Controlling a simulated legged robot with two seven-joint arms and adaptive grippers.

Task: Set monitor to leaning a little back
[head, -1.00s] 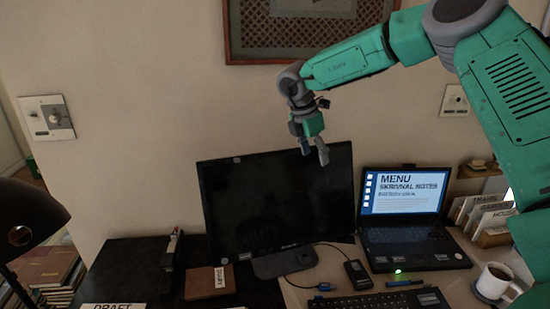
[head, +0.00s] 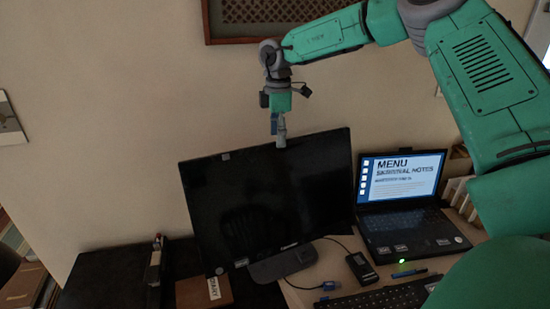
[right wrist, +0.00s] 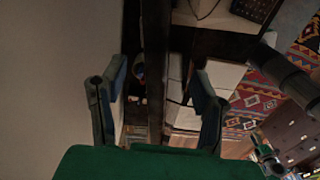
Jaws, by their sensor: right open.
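The black monitor (head: 265,195) stands on its dark base (head: 283,264) on the desk, screen dark and facing me; its exact lean is hard to tell. My right gripper (head: 279,136) is open and points down at the monitor's top edge, a little right of its middle. In the right wrist view the fingers of my right gripper (right wrist: 157,80) stand apart on both sides of the dark monitor edge (right wrist: 155,45), with gaps visible. Contact is not visible. My left gripper is not in view.
An open laptop (head: 405,225) stands right of the monitor. A keyboard (head: 385,300), a small black device (head: 361,267) and a pen (head: 409,273) lie in front. A brown box (head: 204,292) sits at the left. The wall (head: 120,130) is close behind.

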